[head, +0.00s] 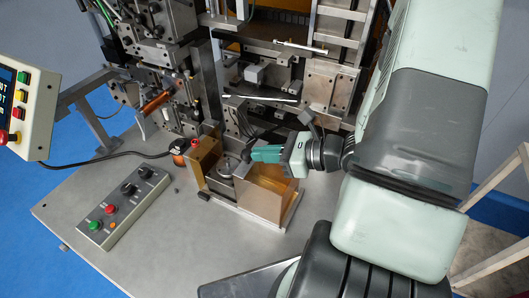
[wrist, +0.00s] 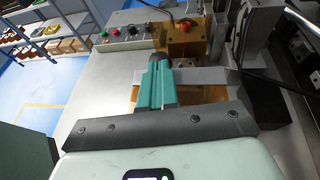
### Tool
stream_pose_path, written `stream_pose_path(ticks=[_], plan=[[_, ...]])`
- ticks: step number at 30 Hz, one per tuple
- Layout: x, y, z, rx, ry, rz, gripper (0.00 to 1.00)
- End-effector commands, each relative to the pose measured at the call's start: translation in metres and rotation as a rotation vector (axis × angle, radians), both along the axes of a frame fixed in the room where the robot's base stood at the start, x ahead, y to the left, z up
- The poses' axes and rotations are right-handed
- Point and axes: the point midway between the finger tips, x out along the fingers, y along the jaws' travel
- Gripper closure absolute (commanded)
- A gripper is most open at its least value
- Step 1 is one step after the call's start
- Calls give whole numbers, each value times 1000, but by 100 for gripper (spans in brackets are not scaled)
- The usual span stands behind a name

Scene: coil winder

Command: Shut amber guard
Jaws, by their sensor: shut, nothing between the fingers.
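The amber guard (head: 264,192) is a see-through amber, box-like cover at the front of the coil winder, in the middle of the head view. In the wrist view its amber panel (wrist: 205,93) shows partly behind my fingers. I cannot tell from these views how far it stands open. My gripper (head: 254,154) has green fingers, shut and empty, just above and behind the guard's upper edge. In the wrist view the shut fingers (wrist: 157,66) lie across the guard; I cannot tell whether they touch it.
An amber box (head: 204,154) with a red button stands left of the guard. A button panel (head: 124,205) lies on the grey table (head: 155,240), which has free room at the front. The winder's metal frame (head: 325,85) rises behind. A control screen (head: 27,110) stands at far left.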

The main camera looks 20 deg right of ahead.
Motion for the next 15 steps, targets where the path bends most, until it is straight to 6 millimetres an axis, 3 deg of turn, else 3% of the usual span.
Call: stream_pose_path(ticks=[5,15], plan=[[15,15,0,1,-3,7,100],[80,81,0,0,-1,7,100]])
